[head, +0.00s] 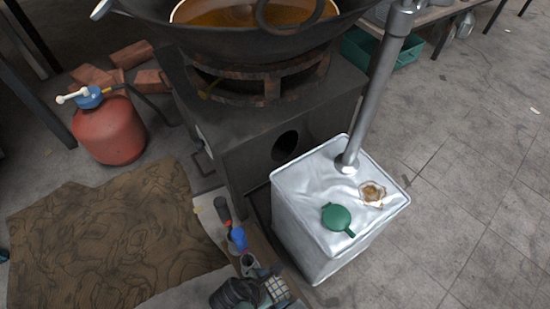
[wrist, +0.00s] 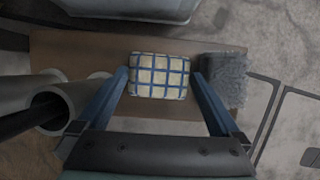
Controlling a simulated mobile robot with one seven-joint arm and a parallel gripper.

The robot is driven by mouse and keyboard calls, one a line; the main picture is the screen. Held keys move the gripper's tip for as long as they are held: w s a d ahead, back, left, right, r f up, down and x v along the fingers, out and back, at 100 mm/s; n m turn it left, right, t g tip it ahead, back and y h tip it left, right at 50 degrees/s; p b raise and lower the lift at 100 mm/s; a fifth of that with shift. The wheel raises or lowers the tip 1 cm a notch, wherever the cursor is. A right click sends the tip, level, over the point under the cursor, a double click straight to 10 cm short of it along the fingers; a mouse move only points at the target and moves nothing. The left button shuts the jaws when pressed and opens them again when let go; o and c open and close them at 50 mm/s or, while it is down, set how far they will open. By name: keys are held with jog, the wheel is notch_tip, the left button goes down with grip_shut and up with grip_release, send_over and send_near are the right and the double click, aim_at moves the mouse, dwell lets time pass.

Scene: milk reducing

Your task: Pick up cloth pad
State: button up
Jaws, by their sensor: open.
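The cloth pad (wrist: 159,77) is a small cream block with a blue check pattern, lying on a brown board (wrist: 110,50) in the wrist view. It also shows at the bottom edge of the head view (head: 277,289). My gripper (wrist: 160,75) is open, with one blue finger to the left of the pad and one to the right. The pad appears between the fingertips, with narrow gaps at the sides. I cannot tell how far the fingertips are above the board. My gripper is partly in the head view, at the bottom edge beside the pad.
A grey fuzzy block (wrist: 224,78) lies close right of the pad, by the right finger. Pale cylindrical holders (wrist: 58,101) stand to the left. A silver metal can (head: 310,195) with a green lid (head: 337,217) stands beside the board. A black stove (head: 260,140) rises behind.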

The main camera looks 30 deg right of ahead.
aim_at(273, 288)
jog(key=c, duration=1.2)
jog(key=shift+c, duration=0.2)
notch_tip(273, 288, up, 18)
jog(key=p, duration=1.3)
